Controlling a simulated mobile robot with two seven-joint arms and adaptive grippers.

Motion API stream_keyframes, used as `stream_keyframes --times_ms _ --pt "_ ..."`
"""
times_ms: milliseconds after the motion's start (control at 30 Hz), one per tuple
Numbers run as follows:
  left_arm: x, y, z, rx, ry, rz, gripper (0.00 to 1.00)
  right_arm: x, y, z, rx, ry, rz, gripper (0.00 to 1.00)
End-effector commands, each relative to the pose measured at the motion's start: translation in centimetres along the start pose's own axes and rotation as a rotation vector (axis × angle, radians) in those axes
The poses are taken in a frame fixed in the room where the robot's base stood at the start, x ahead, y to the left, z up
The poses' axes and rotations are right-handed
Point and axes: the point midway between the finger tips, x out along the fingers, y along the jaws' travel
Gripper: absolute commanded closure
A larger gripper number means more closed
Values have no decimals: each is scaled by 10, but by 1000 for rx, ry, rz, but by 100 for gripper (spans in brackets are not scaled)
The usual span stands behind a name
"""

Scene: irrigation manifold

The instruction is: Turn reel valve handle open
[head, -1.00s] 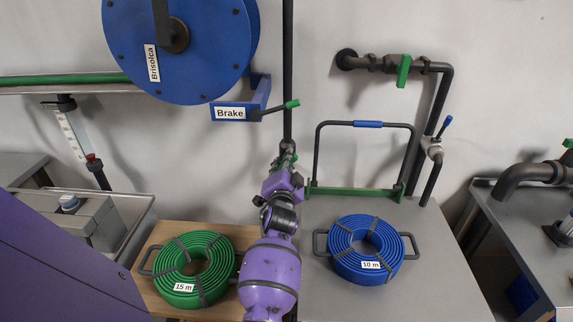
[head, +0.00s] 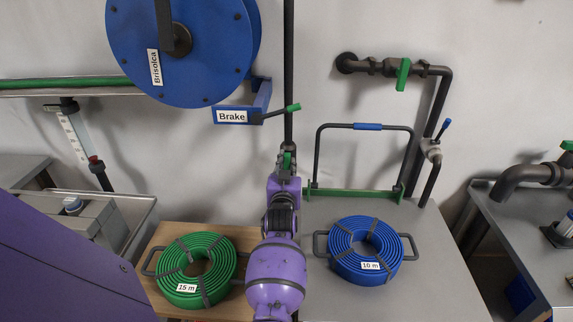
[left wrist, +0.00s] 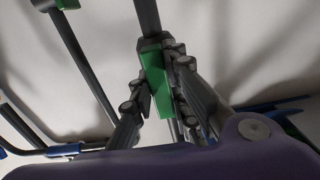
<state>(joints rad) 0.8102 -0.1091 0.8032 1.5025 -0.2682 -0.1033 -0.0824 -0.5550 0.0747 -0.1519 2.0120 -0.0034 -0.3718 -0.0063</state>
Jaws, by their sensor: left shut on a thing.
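The green valve handle (left wrist: 155,66) sits on the dark vertical pipe under the hose reel. My left gripper (head: 287,161) is at this handle, its arm rising from the bottom of the head view. In the left wrist view my left gripper (left wrist: 160,98) has its dark fingers on both sides of the green handle, shut on it. In the head view a small part of the handle (head: 287,158) shows between the fingers; the rest is hidden. My right gripper is not in view.
The blue reel (head: 205,60) and the brake lever (head: 275,113) are above left. A green hose coil (head: 222,258) and a blue hose coil (head: 340,262) lie either side of my arm. A folding frame (head: 316,160) and another green-handled valve (head: 403,74) are at right.

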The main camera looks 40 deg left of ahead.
Motion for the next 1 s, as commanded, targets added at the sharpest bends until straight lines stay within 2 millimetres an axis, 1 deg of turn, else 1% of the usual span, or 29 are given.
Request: stream_keyframes --times_ms 300,733,767,800,867,1000 --pt "0 0 1 -83 -3 1 100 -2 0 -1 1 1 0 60" --pt "0 1 1 -91 -2 1 100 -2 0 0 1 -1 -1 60" --pt "0 1 1 -90 -2 1 79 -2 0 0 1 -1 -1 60" --pt "0 1 1 -89 -2 1 74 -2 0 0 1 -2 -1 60" --pt "0 1 1 -88 -2 1 66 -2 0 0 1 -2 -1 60" --pt "0 0 0 -87 -1 1 65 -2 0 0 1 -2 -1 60"
